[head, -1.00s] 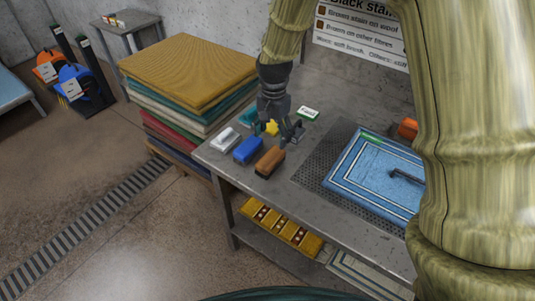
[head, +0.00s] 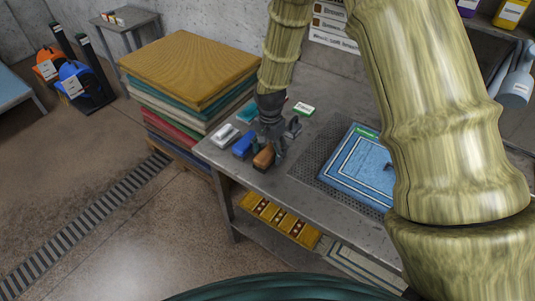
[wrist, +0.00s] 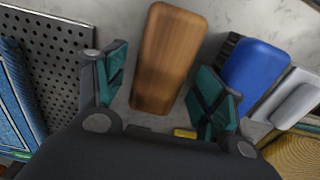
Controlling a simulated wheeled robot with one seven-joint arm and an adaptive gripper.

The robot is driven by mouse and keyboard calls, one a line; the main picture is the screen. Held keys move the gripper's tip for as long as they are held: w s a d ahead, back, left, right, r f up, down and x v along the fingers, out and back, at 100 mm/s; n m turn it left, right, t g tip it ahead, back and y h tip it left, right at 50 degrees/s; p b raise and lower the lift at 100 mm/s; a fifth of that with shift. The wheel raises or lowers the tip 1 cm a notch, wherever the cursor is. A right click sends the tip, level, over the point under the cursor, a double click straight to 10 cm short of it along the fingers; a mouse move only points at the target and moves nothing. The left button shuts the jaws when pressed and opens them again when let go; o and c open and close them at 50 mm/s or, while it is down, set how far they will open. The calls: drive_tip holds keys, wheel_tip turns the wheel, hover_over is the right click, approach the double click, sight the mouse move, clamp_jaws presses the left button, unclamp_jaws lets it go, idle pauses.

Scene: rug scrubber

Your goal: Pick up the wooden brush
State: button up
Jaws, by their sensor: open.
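The wooden brush (wrist: 170,55) has a brown wood-grain back and lies on the metal table. In the wrist view it sits between the two open fingers of my gripper (wrist: 160,95), with gaps on both sides. In the head view the brush (head: 264,157) is near the table's front left edge, and my gripper (head: 275,150) is just above and behind it, partly covering it. My gripper holds nothing. I cannot tell from these views how high the fingertips are above the table.
A blue brush (wrist: 258,68) and a grey-white brush (wrist: 296,97) lie close beside the wooden one. A perforated panel (head: 312,160) with a blue rug (head: 350,170) is to the right. A stack of folded rugs (head: 190,65) stands left of the table.

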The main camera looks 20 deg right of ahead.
drive_tip(key=shift+s+f, duration=0.2)
drive_tip(key=shift+f, duration=0.05)
drive_tip(key=shift+w+f, duration=0.1)
drive_tip(key=c, duration=1.2)
drive_tip(key=shift+r+b, duration=0.75)
drive_tip(key=shift+r, duration=0.7)
drive_tip(key=shift+s+r, duration=0.3)
drive_tip(key=s+b, duration=0.1)
drive_tip(key=s, duration=0.4)
drive_tip(key=s+r+b, duration=0.1)
drive_tip(key=s+b, duration=0.1)
drive_tip(key=s, duration=0.3)
drive_tip(key=s+d+b, duration=0.1)
drive_tip(key=s, duration=0.4)
drive_tip(key=shift+s+r, duration=0.25)
drive_tip(key=shift+r, duration=0.05)
